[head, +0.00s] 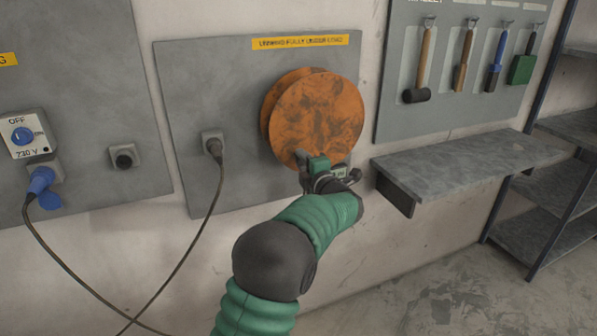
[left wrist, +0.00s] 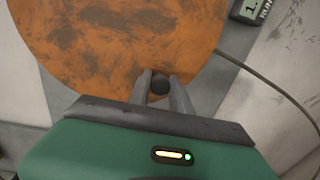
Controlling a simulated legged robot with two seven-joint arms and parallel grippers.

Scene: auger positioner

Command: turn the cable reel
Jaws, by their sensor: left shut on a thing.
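The cable reel (head: 325,112) is a rusty orange double disc mounted on a grey wall panel in the middle of the head view. Its orange face also fills the top of the left wrist view (left wrist: 125,45). My left gripper (head: 302,160) is at the lower left part of the reel's front disc. In the left wrist view, the left gripper (left wrist: 160,88) has its two fingers on either side of a small dark round knob (left wrist: 160,83) near the disc's edge, and is shut on it. My right gripper is not in view.
A black plug with a cable sits in a socket (head: 213,142) left of the reel. A blue plug (head: 42,182) is further left. A grey shelf (head: 465,162) juts out at right, below hanging tools. A small display (left wrist: 250,10) shows in the wrist view.

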